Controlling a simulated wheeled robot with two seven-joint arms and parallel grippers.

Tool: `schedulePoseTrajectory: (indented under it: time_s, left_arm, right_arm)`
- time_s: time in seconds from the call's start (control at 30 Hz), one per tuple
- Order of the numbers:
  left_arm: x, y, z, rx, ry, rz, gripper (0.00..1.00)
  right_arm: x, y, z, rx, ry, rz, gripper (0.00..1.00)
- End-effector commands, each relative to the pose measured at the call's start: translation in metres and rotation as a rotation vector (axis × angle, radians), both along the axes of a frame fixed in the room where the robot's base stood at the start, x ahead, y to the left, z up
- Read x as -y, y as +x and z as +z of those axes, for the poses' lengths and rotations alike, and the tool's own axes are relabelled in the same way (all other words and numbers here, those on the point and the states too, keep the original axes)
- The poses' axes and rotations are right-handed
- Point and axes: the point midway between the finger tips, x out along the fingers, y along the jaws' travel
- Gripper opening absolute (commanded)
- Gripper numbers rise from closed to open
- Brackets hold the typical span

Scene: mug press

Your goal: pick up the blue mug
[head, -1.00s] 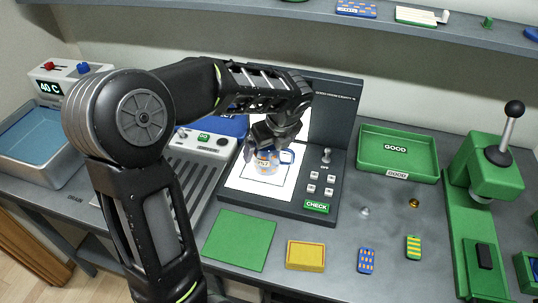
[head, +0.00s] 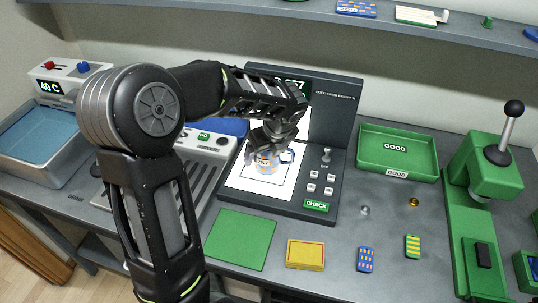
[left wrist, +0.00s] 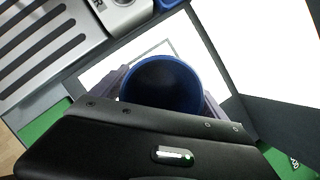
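The blue mug (head: 268,163) has a blue rim and handle and a pale body with an orange print. It stands upright on the white pad (head: 240,181) of the check station, handle to the right. My left gripper (head: 268,142) is over the mug from above. In the left wrist view, the mug's dark blue inside (left wrist: 162,85) shows empty between the two fingers, one close on each side. I cannot tell whether the fingers touch it; my gripper's dark body hides its near side. My right gripper is not in view.
The station's dark back panel (head: 338,112) rises behind the mug, and its switch panel (head: 322,180) is to the right. A grey slatted machine (head: 205,150) is to the left. A green mat (head: 240,240), yellow block (head: 305,254), GOOD tray (head: 398,150) and green lever press (head: 487,170) surround it.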

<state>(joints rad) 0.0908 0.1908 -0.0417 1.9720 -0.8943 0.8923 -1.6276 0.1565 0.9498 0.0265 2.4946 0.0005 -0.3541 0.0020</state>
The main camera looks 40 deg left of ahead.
Motion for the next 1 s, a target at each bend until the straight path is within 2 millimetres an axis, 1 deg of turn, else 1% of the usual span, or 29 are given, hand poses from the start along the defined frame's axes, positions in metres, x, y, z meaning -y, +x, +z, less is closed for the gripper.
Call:
schedulePoseTrajectory:
  time_s: [0.03,0.07,0.9,0.97,1.0]
  left_arm:
    - [0.0000,0.0000,0.0001,0.000,0.000,0.000,0.80]
    - [0.0000,0.0000,0.0001,0.000,0.000,0.000,0.78]
    - [-0.0001,0.0004,0.0007,0.001,0.000,0.000,0.09]
    - [-0.0001,0.0004,0.0007,0.001,0.000,0.000,0.04]
    - [-0.0001,0.0004,0.0007,0.001,0.000,0.000,0.03]
  right_arm:
    - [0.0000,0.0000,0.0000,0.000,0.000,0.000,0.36]
    - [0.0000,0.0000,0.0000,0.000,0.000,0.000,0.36]
    - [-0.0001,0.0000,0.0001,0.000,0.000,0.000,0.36]
    - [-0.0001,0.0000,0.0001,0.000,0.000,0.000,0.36]
    - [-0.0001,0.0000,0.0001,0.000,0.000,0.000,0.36]
